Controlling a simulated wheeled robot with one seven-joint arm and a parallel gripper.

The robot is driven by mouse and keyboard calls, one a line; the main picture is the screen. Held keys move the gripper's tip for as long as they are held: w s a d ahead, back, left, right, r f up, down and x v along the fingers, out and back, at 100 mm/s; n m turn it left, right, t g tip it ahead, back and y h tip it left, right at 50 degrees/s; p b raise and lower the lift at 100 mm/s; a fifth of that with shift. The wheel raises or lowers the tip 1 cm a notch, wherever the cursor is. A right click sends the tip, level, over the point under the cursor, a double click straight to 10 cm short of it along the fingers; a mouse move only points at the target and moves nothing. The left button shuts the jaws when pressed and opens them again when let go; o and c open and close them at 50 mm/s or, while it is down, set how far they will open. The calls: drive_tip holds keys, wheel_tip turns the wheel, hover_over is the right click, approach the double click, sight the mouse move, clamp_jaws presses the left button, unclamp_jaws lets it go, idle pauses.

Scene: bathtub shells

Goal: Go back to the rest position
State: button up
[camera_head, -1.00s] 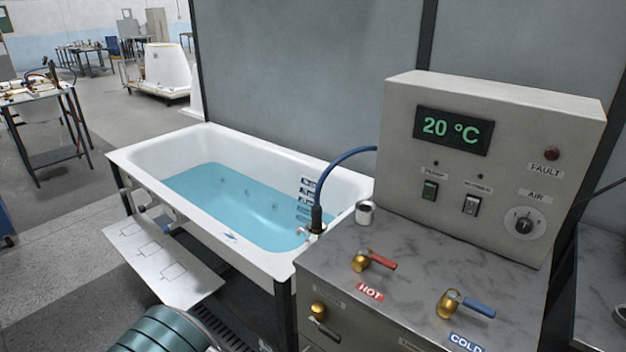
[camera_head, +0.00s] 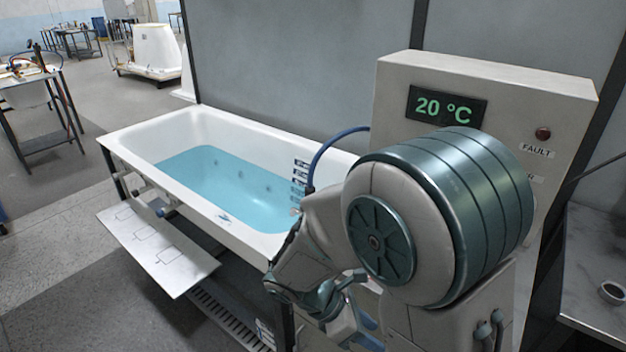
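My arm, with its large green and grey joint, fills the lower right of the head view. Its narrower links reach down and left in front of the control cabinet. My gripper (camera_head: 343,310) seems to be at the low end of these links, beside the tub's near right corner. Its fingers are small and partly hidden, so I cannot tell whether they are open or shut. I see nothing held in it.
A white bathtub (camera_head: 131,141) holds blue water. The control box (camera_head: 550,107) reads 20 °C; its switches and the counter valves are hidden behind my arm. A white panel (camera_head: 160,255) juts out at the tub's front.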

drive_tip(key=s+d+r+m+t+y, duration=0.2)
drive_tip(key=r+m+y, duration=0.2)
drive_tip(key=m, duration=0.6)
drive_tip(key=s+d+r+m+t+y, duration=0.1)
drive_tip(key=r+m+y, duration=0.4)
drive_tip(key=m, duration=0.5)
drive_tip(key=shift+s+d+r+t, duration=0.45)
drive_tip(key=shift+d+r, duration=0.2)
drive_tip(key=shift+r, duration=0.3)
